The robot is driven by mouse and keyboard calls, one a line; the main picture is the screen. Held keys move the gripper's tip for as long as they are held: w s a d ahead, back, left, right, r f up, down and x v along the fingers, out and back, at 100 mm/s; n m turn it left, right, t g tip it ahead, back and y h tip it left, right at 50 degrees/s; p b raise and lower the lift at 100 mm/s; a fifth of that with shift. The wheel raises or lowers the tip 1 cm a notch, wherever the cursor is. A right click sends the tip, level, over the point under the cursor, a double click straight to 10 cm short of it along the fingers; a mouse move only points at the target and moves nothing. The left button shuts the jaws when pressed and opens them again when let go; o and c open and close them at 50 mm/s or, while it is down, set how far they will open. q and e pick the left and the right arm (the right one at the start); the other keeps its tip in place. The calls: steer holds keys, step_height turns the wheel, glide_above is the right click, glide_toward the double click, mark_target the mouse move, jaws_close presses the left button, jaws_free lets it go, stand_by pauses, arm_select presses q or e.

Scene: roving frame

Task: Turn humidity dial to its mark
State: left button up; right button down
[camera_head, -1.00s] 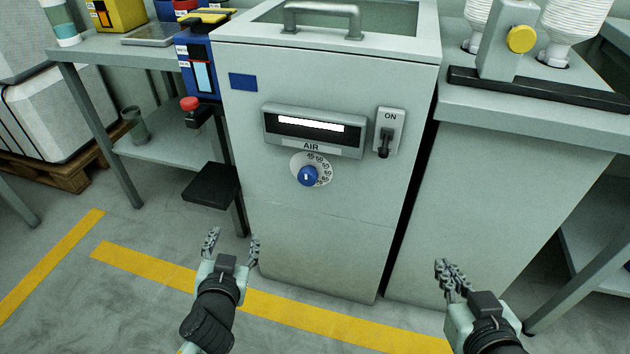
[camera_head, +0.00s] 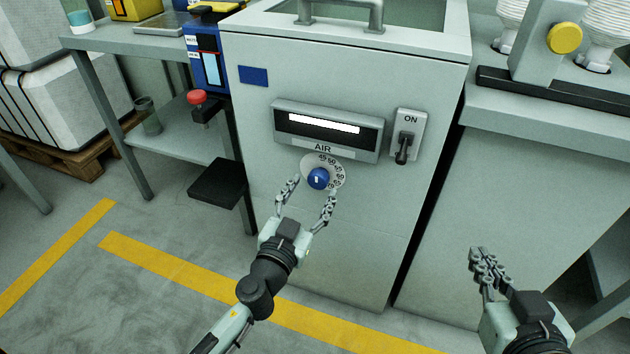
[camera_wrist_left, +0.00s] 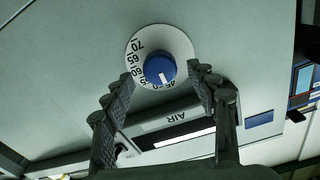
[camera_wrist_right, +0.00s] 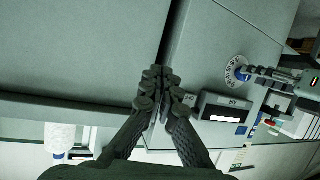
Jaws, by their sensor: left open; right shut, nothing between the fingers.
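A blue dial (camera_head: 318,179) with a white pointer line sits on a white numbered scale plate (camera_head: 336,168) on the front of the grey cabinet, below the label AIR. In the left wrist view the dial (camera_wrist_left: 160,69) shows between the fingers, its white line toward the bottom of the picture, near 45. My left gripper (camera_head: 308,190) is open, its fingertips to either side of the dial, with gaps between them and the knob in the left wrist view. My right gripper (camera_head: 484,256) is shut and empty, in front of the cabinets at right. No separate mark is clear on the scale.
Above the dial are a lit display panel (camera_head: 328,126) and an ON switch (camera_head: 405,147). A black pedal-like block (camera_head: 218,183) juts out at left, beside a table with a red button (camera_head: 197,97). The cabinet front below the dial is bare.

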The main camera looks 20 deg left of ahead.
arm_select(q)
steer(key=shift+w, duration=1.2)
arm_select(e)
steer(key=shift+s+d+f+g+h, duration=0.35)
steer(key=shift+d+f, duration=0.2)
steer(key=shift+f, duration=0.2)
steer(key=shift+s+d+f+g+h, duration=0.25)
steer(key=shift+d+f+g, duration=0.25)
steer(key=shift+f, duration=0.2)
arm_select(q)
steer(key=shift+c, duration=0.6)
steer(key=c, duration=1)
steer(key=shift+c, duration=0.2)
